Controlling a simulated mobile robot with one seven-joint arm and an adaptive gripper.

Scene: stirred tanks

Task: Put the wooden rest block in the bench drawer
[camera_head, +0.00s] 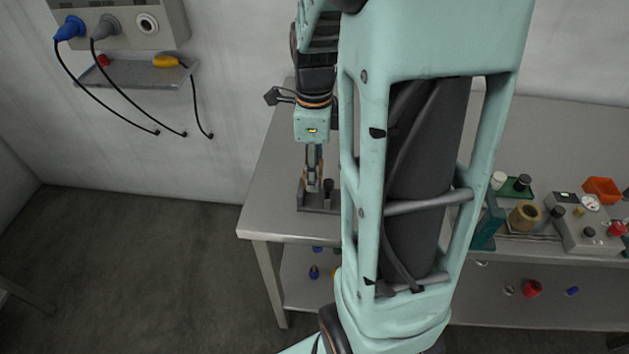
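My gripper (312,184) points down over the left end of the bench (275,213), at a dark grey tray or fixture (318,208). Its fingers look close together, but they are too small to tell whether they are shut on something. A small black upright piece (328,187) stands right beside the fingertips. I cannot make out the wooden rest block for certain. No bench drawer shows clearly; my arm hides the middle of the bench and its front.
On the bench's right are a tan cylinder (525,217), a green tray (516,188), an orange bin (602,189) and a control box (585,230). Several small items lie on the lower shelf (550,306). A wall shelf (135,75) with cables hangs left.

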